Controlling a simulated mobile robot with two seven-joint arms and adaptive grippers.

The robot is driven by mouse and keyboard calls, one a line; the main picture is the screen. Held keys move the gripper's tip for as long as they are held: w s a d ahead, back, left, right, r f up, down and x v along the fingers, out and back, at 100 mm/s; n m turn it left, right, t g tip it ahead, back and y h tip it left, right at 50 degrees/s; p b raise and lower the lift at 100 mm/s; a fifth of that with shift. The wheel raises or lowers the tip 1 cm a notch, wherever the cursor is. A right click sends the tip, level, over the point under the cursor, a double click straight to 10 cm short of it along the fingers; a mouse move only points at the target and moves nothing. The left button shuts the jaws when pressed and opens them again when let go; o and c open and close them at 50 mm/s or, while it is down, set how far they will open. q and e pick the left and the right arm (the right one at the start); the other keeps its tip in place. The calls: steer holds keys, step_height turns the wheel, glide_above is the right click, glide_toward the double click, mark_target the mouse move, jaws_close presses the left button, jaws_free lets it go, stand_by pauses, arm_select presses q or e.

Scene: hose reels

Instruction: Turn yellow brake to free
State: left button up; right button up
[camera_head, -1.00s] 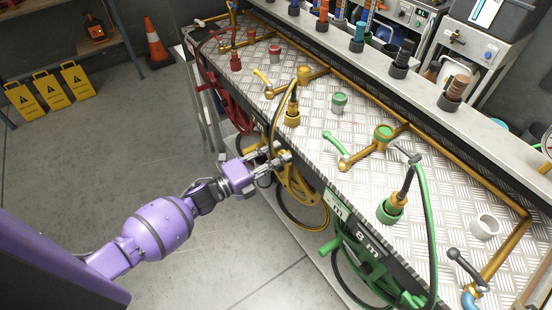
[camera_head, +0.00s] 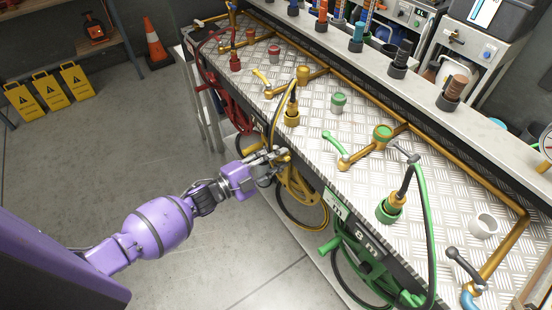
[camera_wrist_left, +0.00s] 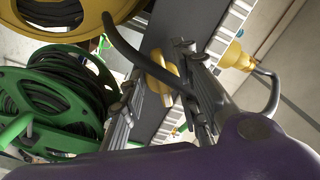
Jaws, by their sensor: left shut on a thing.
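The yellow brake (camera_wrist_left: 160,74) is a rounded yellow knob on the dark front panel of the bench. It shows between the fingers in the left wrist view. My left gripper (camera_head: 276,160) is at the bench's front edge, above the yellow hose reel (camera_head: 303,190). Its fingers are shut on the yellow brake, and they hide most of it in the head view. The yellow reel also shows at the top left of the left wrist view (camera_wrist_left: 75,22). The brake's exact angle cannot be told. My right gripper is not in view.
A green reel (camera_head: 372,262) hangs right of the yellow one, and a red reel (camera_head: 222,98) hangs to its left. A dark hose (camera_wrist_left: 135,62) crosses close to the fingers. The treadplate bench top (camera_head: 330,135) carries pipes and valves.

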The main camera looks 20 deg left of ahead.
arm_select(q)
steer(key=n, duration=0.7)
steer(key=s+f+n, duration=0.1)
steer(key=n, duration=0.3)
steer(key=shift+d, duration=0.3)
steer(key=shift+r, duration=0.1)
steer(key=o, duration=1)
steer(key=shift+w+r, duration=0.1)
steer(key=shift+r, duration=0.05)
steer(key=shift+a+r, duration=0.1)
